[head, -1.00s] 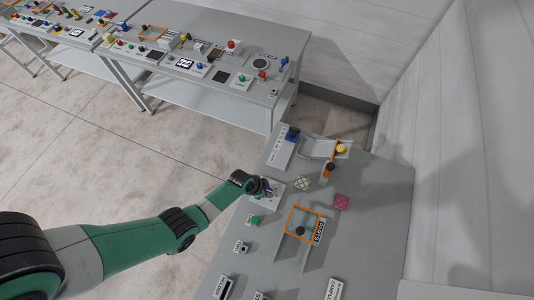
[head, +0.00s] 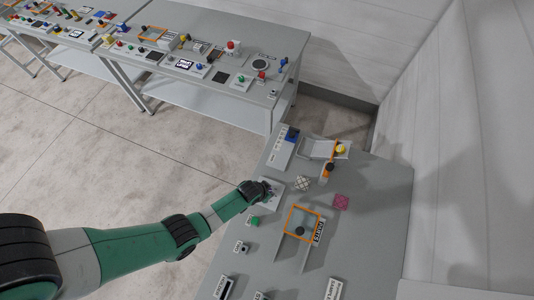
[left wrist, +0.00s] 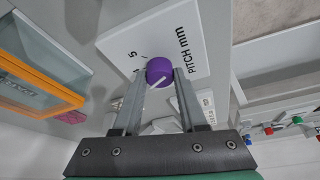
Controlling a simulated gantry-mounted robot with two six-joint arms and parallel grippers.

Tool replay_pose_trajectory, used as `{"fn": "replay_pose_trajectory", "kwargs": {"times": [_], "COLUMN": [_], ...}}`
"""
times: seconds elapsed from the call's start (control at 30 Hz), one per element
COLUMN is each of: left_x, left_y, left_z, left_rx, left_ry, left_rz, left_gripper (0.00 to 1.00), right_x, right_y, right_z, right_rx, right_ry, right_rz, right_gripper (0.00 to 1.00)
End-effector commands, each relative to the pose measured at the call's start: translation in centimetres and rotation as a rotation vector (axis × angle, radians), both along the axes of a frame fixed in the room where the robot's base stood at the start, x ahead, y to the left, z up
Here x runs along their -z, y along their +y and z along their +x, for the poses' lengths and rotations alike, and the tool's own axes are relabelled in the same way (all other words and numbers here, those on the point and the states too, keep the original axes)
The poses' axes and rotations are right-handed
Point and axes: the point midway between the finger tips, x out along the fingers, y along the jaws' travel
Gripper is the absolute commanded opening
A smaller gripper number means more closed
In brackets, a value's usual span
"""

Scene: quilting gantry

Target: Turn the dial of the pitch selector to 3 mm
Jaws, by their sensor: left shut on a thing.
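The pitch selector is a white plate (head: 272,203) on the grey table, left of a small patterned patch. In the left wrist view its plate (left wrist: 190,40) reads "PITCH mm", with a "5" near the dial; other numbers are hidden or unclear. Its round purple dial (left wrist: 160,69) has a white pointer line toward the lower left of that picture. My left gripper (head: 266,191) is at the selector. In the left wrist view its two grey fingers (left wrist: 160,77) are shut on the dial, one on each side. My right gripper is not in view.
A green button (head: 254,220), an orange frame (head: 289,222) and a pink patch (head: 341,201) are nearby on the same table. A blue-topped unit (head: 292,134) and a yellow knob (head: 341,149) stand behind. The table's right part is clear.

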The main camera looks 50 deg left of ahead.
Motion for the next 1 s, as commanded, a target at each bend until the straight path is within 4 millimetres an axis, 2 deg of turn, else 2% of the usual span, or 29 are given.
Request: {"fn": "replay_pose_trajectory", "kwargs": {"times": [0.3,0.5,1.0], "left_x": [0.1,0.1,0.0], "left_y": [-0.2,-0.2,-0.2], "left_z": [0.1,0.1,0.0], "left_rx": [-0.222,-0.304,-0.343], "left_ry": [-0.001,0.000,0.001], "left_rz": [0.000,-0.001,-0.002], "left_gripper": [0.00,0.00,0.00], "right_x": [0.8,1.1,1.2], "right_y": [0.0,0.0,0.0], "right_z": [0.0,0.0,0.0], "right_rx": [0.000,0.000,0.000], "right_ry": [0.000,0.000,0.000], "right_rz": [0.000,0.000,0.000], "right_gripper": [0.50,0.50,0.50]}}
